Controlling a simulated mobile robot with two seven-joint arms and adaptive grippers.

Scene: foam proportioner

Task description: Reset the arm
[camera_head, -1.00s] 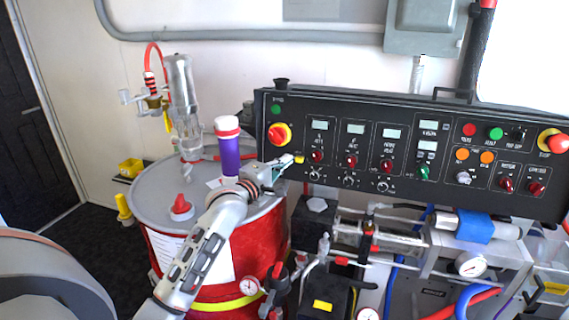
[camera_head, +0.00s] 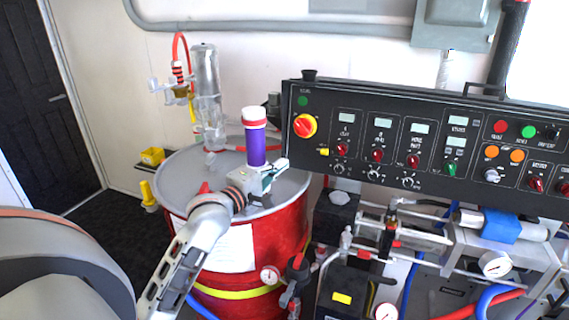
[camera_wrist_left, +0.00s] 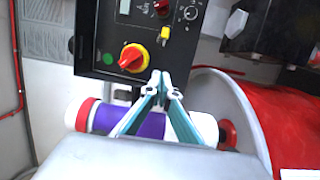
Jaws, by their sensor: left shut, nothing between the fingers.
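My left arm comes in from the lower left in the head view. My left gripper (camera_head: 283,165) is shut and empty, over the drum top, in front of the purple cylinder and left of the black control panel (camera_head: 400,165). In the left wrist view, its teal fingers (camera_wrist_left: 164,80) meet at their tips and point toward the panel's red-and-yellow knob (camera_wrist_left: 134,58). A purple cylinder with white and red bands (camera_head: 255,145) stands upright on the red drum (camera_head: 285,235). It shows behind the fingers in the wrist view (camera_wrist_left: 150,124). My right gripper is not in view.
A clear cylinder with a red hose (camera_head: 205,90) stands at the drum's far side. Pipes, gauges and a blue-wrapped pump (camera_head: 500,225) crowd the space under the panel.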

